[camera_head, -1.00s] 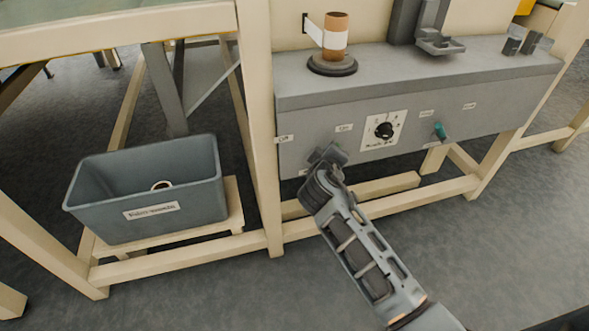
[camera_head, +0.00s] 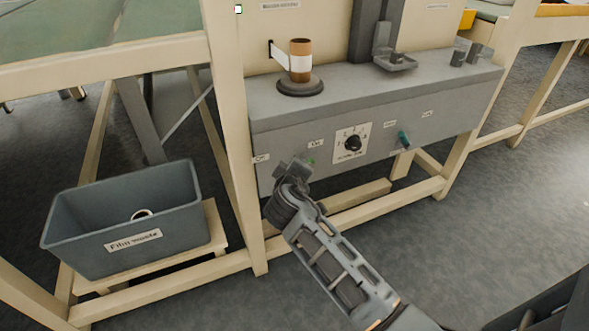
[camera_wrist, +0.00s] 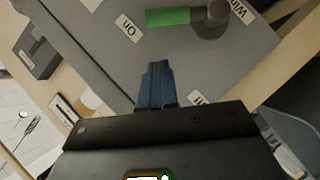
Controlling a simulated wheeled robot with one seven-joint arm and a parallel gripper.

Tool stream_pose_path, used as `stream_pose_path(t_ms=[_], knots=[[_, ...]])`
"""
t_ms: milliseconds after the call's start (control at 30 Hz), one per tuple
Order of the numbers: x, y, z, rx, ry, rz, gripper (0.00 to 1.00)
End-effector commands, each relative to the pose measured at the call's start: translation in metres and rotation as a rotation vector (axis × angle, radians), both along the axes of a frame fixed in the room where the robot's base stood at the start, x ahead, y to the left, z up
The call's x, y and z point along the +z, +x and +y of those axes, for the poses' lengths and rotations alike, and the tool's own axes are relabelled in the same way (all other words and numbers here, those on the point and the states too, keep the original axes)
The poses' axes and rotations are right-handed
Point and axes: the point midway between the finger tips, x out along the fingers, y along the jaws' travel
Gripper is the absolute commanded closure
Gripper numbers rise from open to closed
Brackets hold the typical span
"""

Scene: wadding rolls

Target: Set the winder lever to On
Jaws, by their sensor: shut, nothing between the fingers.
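The winder lever shows in the wrist view as a green handle (camera_wrist: 168,17) on a dark round pivot (camera_wrist: 210,20). The handle points left, its free end close to the On label (camera_wrist: 128,28). A second label (camera_wrist: 200,98) is partly hidden by my gripper. In the head view only a small green bit of the lever (camera_head: 311,162) shows, below the On label (camera_head: 315,143); my gripper hides the rest. My gripper (camera_head: 296,165) is shut and empty at the panel front. Its blue-grey fingers (camera_wrist: 158,68) appear apart from the handle in the wrist view.
The grey panel box (camera_head: 375,105) also carries a rotary knob (camera_head: 352,143) and a teal lever (camera_head: 404,138) to the right. A brown roll (camera_head: 300,50) stands on top. A grey film waste bin (camera_head: 125,225) stands at the left on a low wooden shelf.

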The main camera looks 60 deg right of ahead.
Motion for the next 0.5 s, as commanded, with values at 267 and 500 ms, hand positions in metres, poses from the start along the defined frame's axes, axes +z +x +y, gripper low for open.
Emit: stream_pose_path(t_ms=[267,500], knots=[[0.017,-0.025,0.044,0.002,0.0,0.003,1.0],[0.027,-0.039,0.069,0.0,0.001,0.004,1.0]])
